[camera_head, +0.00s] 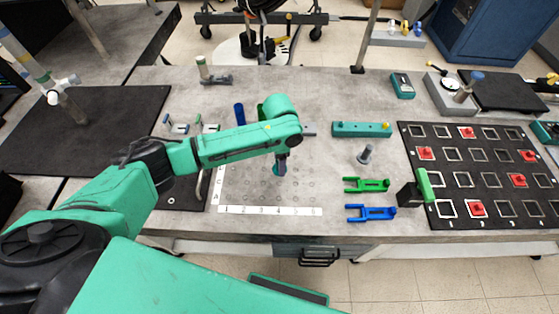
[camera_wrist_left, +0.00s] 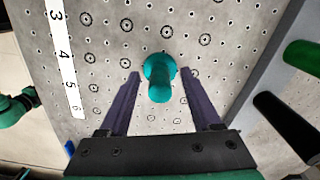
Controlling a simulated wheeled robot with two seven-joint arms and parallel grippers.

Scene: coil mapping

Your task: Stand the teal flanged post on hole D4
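The teal flanged post (camera_wrist_left: 159,80) stands in the left wrist view on the grey hole board (camera_wrist_left: 110,45), its round flange toward the top of the picture. My left gripper (camera_wrist_left: 160,74) is open, with one purple finger on each side of the post and a visible gap to both. In the head view my left gripper (camera_head: 280,170) points down over the board, whose number strip (camera_head: 270,211) runs along the front edge. The post is mostly hidden there by the fingers. I cannot tell which hole is under its base. My right gripper is not in view.
Blue (camera_head: 239,114) and green (camera_head: 262,112) cylinders stand behind the board. To the right are a grey post (camera_head: 365,154), a green fork-shaped part (camera_head: 366,185) and a blue one (camera_head: 370,213). A black mat with square frames (camera_head: 470,158) lies further right.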

